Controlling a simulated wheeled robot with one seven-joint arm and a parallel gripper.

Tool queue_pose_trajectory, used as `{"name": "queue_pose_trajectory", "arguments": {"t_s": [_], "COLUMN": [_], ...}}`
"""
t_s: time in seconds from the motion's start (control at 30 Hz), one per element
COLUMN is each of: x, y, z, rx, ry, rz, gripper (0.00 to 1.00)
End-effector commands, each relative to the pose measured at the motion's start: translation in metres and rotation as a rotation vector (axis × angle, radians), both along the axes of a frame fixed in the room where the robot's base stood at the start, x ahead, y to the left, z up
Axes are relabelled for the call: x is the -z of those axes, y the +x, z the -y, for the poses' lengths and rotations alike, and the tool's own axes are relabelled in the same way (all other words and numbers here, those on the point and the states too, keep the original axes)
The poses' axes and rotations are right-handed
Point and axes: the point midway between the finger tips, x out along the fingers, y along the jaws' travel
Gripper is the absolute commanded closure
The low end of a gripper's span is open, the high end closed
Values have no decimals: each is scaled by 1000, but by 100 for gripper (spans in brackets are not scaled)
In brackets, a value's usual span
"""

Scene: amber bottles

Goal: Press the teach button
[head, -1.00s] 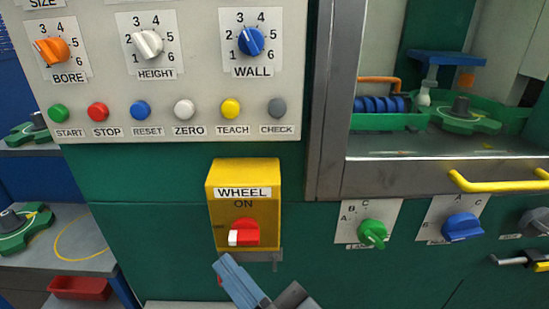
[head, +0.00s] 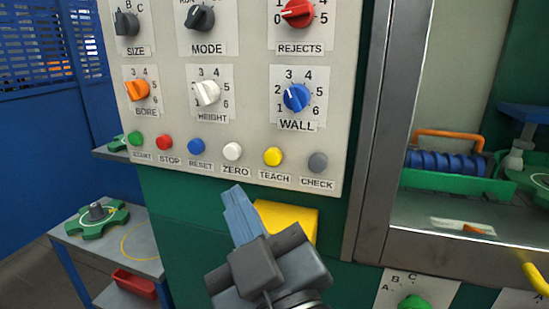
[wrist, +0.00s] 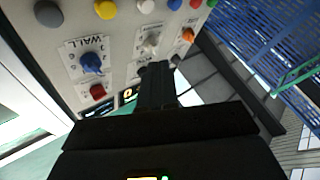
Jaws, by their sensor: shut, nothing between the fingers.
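The yellow teach button (head: 273,156) sits in the bottom row of the panel, above its TEACH label, between the white ZERO button (head: 232,151) and the grey CHECK button (head: 317,162). In the wrist view the yellow button (wrist: 106,9) shows at the top edge. My gripper (head: 236,200) is shut and empty. In the head view its blue-grey fingertips appear just below the ZERO and TEACH labels, left of the teach button. In the wrist view the dark fingers (wrist: 157,75) point toward the panel. Contact with the panel cannot be seen.
The panel (head: 258,75) carries several knobs, including the blue WALL knob (head: 296,97). A yellow box (head: 290,215) below is partly hidden by my gripper. A metal-framed window (head: 372,130) stands at the right. A grey side table (head: 110,240) stands at the left.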

Motion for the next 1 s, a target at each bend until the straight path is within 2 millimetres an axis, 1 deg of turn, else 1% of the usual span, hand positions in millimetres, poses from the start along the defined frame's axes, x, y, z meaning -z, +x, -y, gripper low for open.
{"name": "queue_pose_trajectory", "arguments": {"t_s": [0.17,0.5,0.7,0.83,1.0], "x": [-1,0,0,0,0], "y": [8,49,70,78,82], "z": [3,18,26,29,30], "rx": [2,3,2,2,1], "ry": [-1,0,1,0,0], "rz": [0,0,-1,-1,0], "gripper": [100,100,100,100,100]}}
